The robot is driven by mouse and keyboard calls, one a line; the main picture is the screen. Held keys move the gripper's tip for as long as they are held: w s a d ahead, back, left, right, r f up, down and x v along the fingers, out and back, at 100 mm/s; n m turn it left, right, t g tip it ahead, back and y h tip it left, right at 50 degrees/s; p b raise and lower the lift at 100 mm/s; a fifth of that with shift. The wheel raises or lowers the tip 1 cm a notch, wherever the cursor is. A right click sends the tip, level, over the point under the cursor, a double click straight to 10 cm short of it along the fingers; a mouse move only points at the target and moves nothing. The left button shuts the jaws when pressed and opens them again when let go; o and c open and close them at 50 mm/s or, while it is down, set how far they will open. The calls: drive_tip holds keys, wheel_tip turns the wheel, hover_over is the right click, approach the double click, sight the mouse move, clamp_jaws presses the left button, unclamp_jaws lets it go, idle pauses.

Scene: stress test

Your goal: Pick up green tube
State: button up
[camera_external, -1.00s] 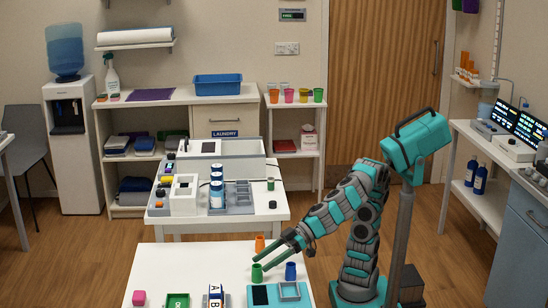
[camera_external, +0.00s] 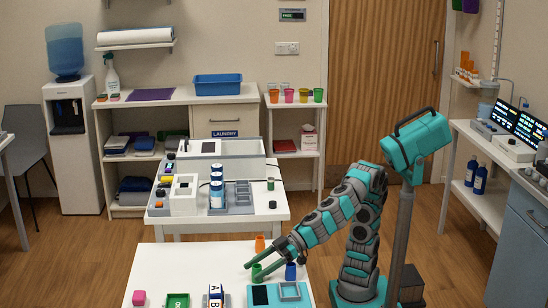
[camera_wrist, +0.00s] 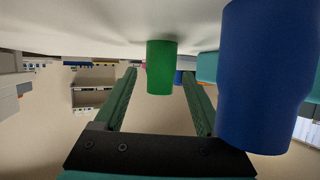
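The green tube (camera_external: 257,271) stands on the white front table (camera_external: 190,259), left of the blue tube (camera_external: 290,272). My gripper (camera_external: 249,274) is low over the table, with its two green fingers spread around the green tube. In the wrist view, which is upside down, the green tube (camera_wrist: 160,67) shows between the open fingers (camera_wrist: 159,75), with a gap on each side. The fingers do not appear to grip it. The blue tube looms large on the right of the wrist view (camera_wrist: 258,80), just outside one finger.
An orange tube (camera_external: 260,243) stands behind the green tube. The table's back left is clear.

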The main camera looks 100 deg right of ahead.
clamp_jaws()
idle(0.4)
drive_tip(key=shift+r, duration=0.1)
